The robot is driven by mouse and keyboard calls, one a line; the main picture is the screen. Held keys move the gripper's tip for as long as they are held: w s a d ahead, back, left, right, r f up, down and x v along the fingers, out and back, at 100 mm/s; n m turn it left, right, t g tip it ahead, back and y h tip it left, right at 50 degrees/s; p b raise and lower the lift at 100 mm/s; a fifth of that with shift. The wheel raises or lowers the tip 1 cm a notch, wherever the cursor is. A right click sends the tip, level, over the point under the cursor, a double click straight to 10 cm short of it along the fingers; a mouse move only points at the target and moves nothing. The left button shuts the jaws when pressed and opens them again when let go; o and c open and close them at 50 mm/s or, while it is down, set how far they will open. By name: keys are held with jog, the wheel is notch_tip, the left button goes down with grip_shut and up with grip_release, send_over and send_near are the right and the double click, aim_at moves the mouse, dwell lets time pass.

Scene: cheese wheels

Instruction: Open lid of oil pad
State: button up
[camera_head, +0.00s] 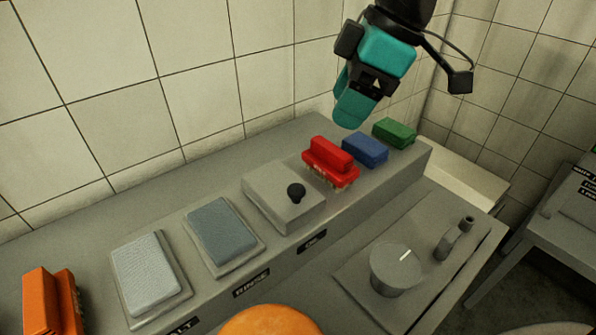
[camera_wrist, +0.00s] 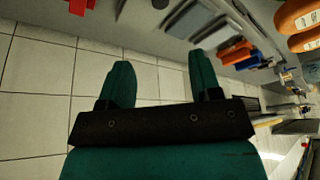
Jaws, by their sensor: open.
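The oil pad is a grey box with its lid (camera_head: 272,198) on, in the middle of the ledge in the head view. A round black knob (camera_head: 296,191) stands on the lid, and a dark OIL label (camera_head: 313,241) is on the ledge front below it. The knob also shows at the top edge of the wrist view (camera_wrist: 160,4). My teal gripper (camera_head: 352,112) is above and behind the red and blue brushes, right of the lid and apart from it. In the wrist view its two fingers (camera_wrist: 160,78) are spread with nothing between them.
Red (camera_head: 330,163), blue (camera_head: 365,149) and green (camera_head: 394,133) brushes stand right of the box. The rinse pad (camera_head: 222,231) and another pad (camera_head: 147,268) lie left of it, then an orange brush (camera_head: 52,302). An orange cheese wheel (camera_head: 268,322) is in front. Tiled walls rise behind.

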aim_at(297, 189)
jog(key=p+x, duration=0.1)
jog(key=x, duration=1.6)
jog(key=shift+f, duration=0.1)
jog(key=shift+d, duration=0.1)
